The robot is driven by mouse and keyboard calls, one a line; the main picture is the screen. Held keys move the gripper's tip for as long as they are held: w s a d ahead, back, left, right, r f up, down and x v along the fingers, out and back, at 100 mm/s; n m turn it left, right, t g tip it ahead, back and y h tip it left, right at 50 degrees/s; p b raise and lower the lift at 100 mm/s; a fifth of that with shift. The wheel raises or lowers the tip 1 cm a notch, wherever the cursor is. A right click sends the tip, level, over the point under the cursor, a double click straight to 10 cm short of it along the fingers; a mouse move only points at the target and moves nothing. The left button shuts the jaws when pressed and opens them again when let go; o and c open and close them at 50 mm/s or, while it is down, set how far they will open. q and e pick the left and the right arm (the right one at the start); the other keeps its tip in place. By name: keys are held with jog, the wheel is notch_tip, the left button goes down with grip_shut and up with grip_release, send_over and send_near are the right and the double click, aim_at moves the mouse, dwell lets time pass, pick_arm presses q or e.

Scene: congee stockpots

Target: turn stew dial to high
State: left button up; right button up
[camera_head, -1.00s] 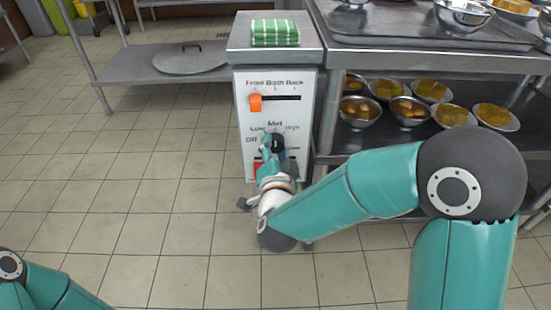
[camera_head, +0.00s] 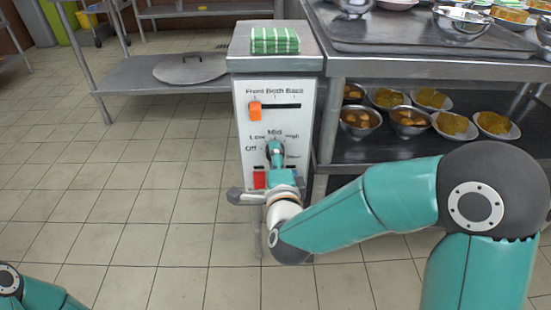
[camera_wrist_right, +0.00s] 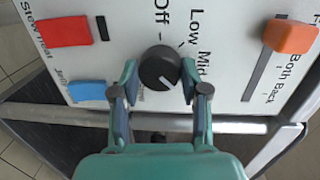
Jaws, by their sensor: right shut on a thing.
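The stew dial is a round black knob with a pale pointer line on the white panel, seen in the right wrist view (camera_wrist_right: 160,66). The words Off, Low and Mid are printed around it. My right gripper (camera_wrist_right: 158,78) has one finger on each side of the knob and is shut on it. I cannot tell for sure which mark the pointer faces. In the head view my right gripper (camera_head: 276,158) is at the dial and covers most of it. My left gripper is not in view; only part of my left arm shows at the lower left.
An orange slider (camera_head: 255,111) sits above the dial, by the words Front, Both, Back. A red control (camera_head: 259,180) is below left of it, and a blue one (camera_wrist_right: 86,91) shows in the wrist view. A metal rail (camera_wrist_right: 245,126) runs along the panel. Bowls (camera_head: 360,119) stand on the right shelf.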

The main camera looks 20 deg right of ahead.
aim_at(274, 114)
jog(key=shift+s+d+f, duration=0.1)
jog(key=shift+d+f, duration=0.05)
jog(key=shift+f, duration=0.1)
jog(key=o, duration=1.2)
jog(key=shift+c, duration=0.2)
jog(key=shift+r, duration=0.1)
jog(key=shift+r, duration=0.1)
notch_tip(274, 114, up, 10)
